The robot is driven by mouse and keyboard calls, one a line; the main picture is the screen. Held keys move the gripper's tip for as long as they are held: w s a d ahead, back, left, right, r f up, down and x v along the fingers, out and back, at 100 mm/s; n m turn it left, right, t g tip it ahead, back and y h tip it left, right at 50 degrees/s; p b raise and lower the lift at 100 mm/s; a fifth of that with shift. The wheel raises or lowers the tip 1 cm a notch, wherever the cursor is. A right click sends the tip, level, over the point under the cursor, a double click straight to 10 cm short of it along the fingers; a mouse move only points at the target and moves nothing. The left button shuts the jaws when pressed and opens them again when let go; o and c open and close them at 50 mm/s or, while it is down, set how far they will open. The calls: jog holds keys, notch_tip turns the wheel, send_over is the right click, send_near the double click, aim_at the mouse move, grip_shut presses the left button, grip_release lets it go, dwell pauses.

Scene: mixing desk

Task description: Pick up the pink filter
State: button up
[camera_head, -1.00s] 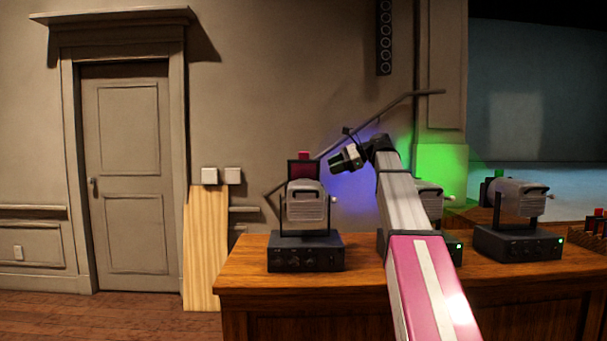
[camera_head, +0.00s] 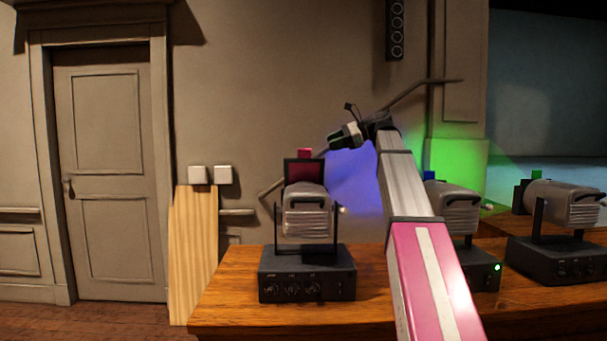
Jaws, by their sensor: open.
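A pink-red filter tab (camera_head: 305,153) sticks up above the dark square holder on the left lamp (camera_head: 306,215). A dark magenta pane (camera_head: 305,171) shows inside the holder's frame, below the tab. My gripper (camera_head: 337,138) is up in the air, to the right of the tab and slightly higher in the picture, with its fingers pointing left. It is open and nothing shows between the fingers. It appears apart from the filter, though the depth between them is hard to judge.
The left lamp stands on a black control box (camera_head: 306,274) on the wooden desk (camera_head: 225,300). My arm partly hides a middle lamp (camera_head: 457,207). Another lamp (camera_head: 565,205) stands at the right. A slanted rail (camera_head: 395,105) runs along the wall behind.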

aim_at(305, 151)
jog(key=shift+w+r+x, duration=0.1)
jog(key=shift+w+x, duration=0.05)
jog(key=shift+x, duration=2.6)
jog(key=shift+w+r+x, duration=0.1)
jog(key=shift+x, duration=2.6)
grip_shut()
